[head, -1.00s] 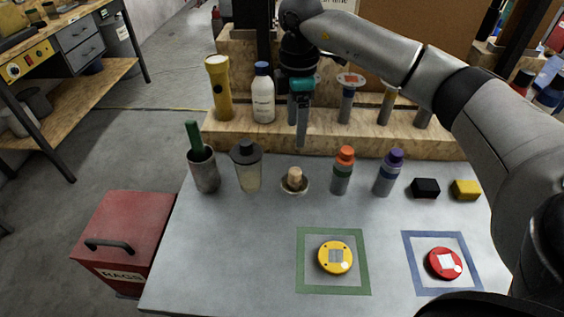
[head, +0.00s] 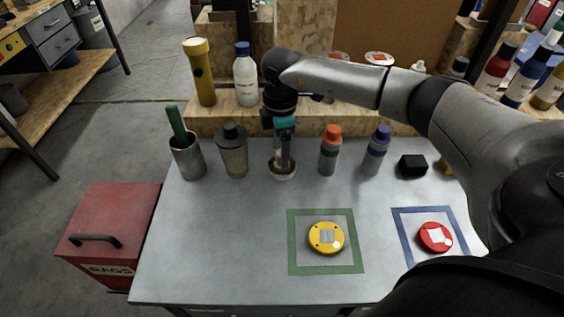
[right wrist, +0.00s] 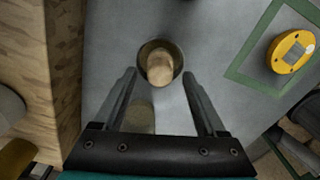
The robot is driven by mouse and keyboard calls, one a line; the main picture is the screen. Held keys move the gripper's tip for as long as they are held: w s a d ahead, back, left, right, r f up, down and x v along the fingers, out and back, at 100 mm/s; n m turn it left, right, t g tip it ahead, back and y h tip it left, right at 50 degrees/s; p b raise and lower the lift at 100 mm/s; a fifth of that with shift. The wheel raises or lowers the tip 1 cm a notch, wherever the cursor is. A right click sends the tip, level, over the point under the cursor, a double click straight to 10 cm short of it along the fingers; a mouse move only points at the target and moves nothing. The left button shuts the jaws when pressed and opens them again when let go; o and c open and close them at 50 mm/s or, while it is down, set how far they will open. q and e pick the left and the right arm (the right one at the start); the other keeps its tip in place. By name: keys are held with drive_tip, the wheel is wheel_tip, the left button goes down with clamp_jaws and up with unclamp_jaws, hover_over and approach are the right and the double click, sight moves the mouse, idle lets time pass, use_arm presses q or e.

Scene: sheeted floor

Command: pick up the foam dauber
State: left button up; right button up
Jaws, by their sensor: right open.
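The foam dauber is a beige, round-topped stub (right wrist: 160,68) standing in a small dark round dish (right wrist: 146,47). In the head view the dish (head: 283,175) sits on the grey bench in the middle of the row, and the gripper hides most of the dauber. My right gripper (head: 283,165) points down at the dish. In the right wrist view my right gripper (right wrist: 160,78) is open, one finger to each side of the dauber, with clear gaps between. Nothing is held. My left gripper is not in view.
A lidded jar (head: 233,151) and a metal cup (head: 187,161) stand left of the dish. Orange-capped (head: 330,152) and purple-capped (head: 376,152) bottles stand right, then a black block (head: 412,166). A wooden ledge (head: 225,122) runs behind. The bench front left is clear.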

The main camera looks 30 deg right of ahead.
wheel_tip(320, 180, down, 2)
drive_tip(key=shift+f, duration=0.1)
clamp_jaws()
idle(0.6)
